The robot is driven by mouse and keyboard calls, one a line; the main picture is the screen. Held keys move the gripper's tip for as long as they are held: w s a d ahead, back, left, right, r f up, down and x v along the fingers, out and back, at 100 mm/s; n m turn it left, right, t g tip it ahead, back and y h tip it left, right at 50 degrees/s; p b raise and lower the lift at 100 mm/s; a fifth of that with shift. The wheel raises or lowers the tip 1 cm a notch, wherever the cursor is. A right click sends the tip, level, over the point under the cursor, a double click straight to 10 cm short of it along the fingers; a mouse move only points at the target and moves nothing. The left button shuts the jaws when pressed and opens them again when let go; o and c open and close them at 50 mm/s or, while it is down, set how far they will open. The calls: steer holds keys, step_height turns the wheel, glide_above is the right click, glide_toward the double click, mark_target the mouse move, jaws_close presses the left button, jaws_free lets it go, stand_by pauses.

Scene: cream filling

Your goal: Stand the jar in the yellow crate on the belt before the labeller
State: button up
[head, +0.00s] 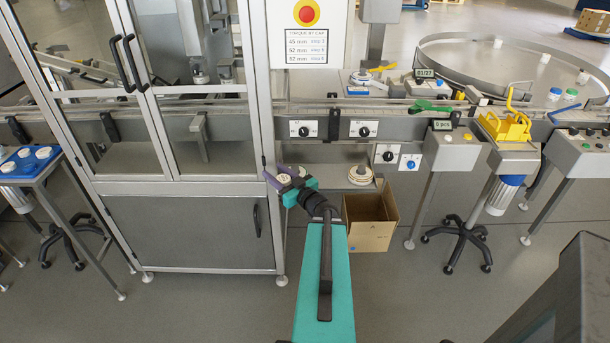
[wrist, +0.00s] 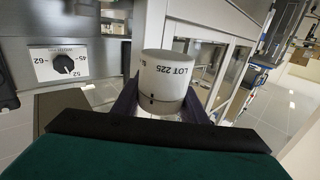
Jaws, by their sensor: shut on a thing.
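My gripper (head: 283,180) is shut on a white jar (wrist: 165,82), in front of the glass-doored cabinet and below belt height. In the wrist view the jar sits between the dark fingers, and its label reads "LOT 225" upside down. In the head view only a small pale part of it shows at the fingers. The yellow crate (head: 507,128) stands on a stand at the right, beside the belt; I cannot make out its contents. The belt (head: 400,103) runs across behind the front rail. I cannot tell for sure which machine is the labeller.
The glass-doored cabinet (head: 190,150) stands close on the left of my gripper. An open cardboard box (head: 372,234) is on the floor below the belt. A green object (head: 430,107) lies near the rail. A round turntable (head: 520,65) is at the back right. The floor in front is clear.

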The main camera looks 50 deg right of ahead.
steer(key=w+a+r+n+y, duration=0.25)
steer(key=w+a+y, duration=0.3)
steer(key=a, duration=0.65)
steer(key=w+a+r+n+y, duration=0.2)
steer(key=w+a+n+y, duration=0.4)
steer(key=a, duration=0.6)
steer(key=w+a+r+n+g+y, duration=0.1)
steer(key=a+n+g+y, duration=0.4)
steer(key=a, duration=1.9)
steer(key=shift+w+a+r+g+y, duration=0.35)
steer(key=shift+r+g+y, duration=0.2)
steer(key=shift+g+y, duration=0.6)
steer(key=shift+a, duration=0.15)
